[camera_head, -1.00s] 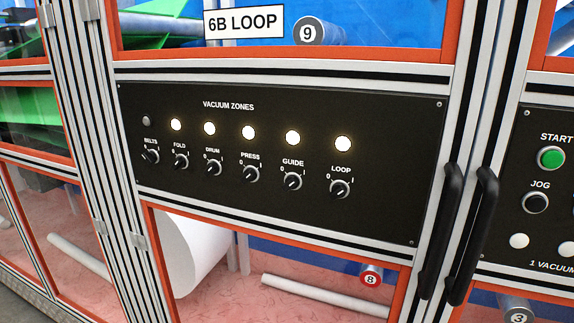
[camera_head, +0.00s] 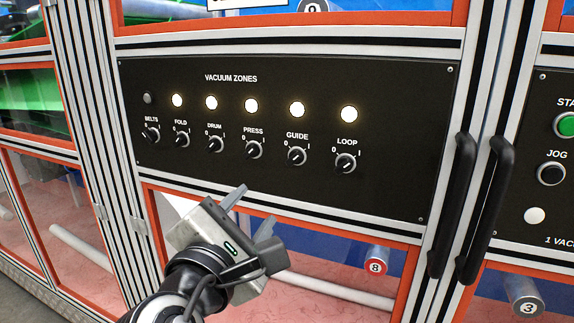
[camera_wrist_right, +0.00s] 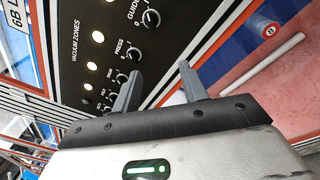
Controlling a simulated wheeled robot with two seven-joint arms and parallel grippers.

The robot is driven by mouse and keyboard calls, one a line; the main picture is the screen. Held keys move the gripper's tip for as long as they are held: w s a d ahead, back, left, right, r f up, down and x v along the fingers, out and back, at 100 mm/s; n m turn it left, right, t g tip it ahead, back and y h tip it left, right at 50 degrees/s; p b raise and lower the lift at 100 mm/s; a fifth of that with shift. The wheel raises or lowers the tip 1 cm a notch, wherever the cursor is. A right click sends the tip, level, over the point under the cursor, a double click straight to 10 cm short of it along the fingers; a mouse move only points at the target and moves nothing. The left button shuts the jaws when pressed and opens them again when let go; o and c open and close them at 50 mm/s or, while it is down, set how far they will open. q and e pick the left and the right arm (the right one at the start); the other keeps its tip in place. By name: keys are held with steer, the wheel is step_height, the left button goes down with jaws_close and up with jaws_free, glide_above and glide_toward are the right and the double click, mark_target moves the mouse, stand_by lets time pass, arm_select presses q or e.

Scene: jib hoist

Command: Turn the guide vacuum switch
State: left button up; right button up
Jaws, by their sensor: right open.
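The guide vacuum switch (camera_head: 297,156) is a small black rotary knob with a light pointer, on the black vacuum zones panel (camera_head: 390,185). Its pointer slants from lower left to upper right, and the guide lamp (camera_head: 297,110) above it glows white. My right gripper (camera_head: 252,210) is open and empty, below and left of the guide switch in the head view, apart from it. In the right wrist view the guide switch (camera_wrist_right: 152,18) lies beyond the open fingers (camera_wrist_right: 161,71), near the top. My left gripper is not in view.
The press switch (camera_head: 253,150) and loop switch (camera_head: 345,163) flank the guide switch. Other lamps glow, except the grey belts lamp (camera_head: 147,98). Black door handles (camera_head: 462,205) stick out at right. An orange-framed window lies below the panel.

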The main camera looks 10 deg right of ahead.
steer(key=s+a+r+h, duration=0.1)
steer(key=s+r+h, duration=0.1)
steer(key=s+r, duration=0.25)
steer(key=m+b, duration=0.1)
steer(key=b, duration=0.3)
glide_toward(293, 159)
steer(key=shift+g, duration=0.4)
steer(key=x, duration=0.9)
steer(key=shift+a+r, duration=0.1)
steer(key=shift+r, duration=0.1)
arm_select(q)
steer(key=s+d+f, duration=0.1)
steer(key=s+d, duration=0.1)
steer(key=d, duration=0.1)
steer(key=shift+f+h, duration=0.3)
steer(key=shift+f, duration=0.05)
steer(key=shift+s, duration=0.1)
arm_select(e)
jaws_close()
arm_select(q)
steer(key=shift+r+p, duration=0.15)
steer(key=shift+p, duration=0.2)
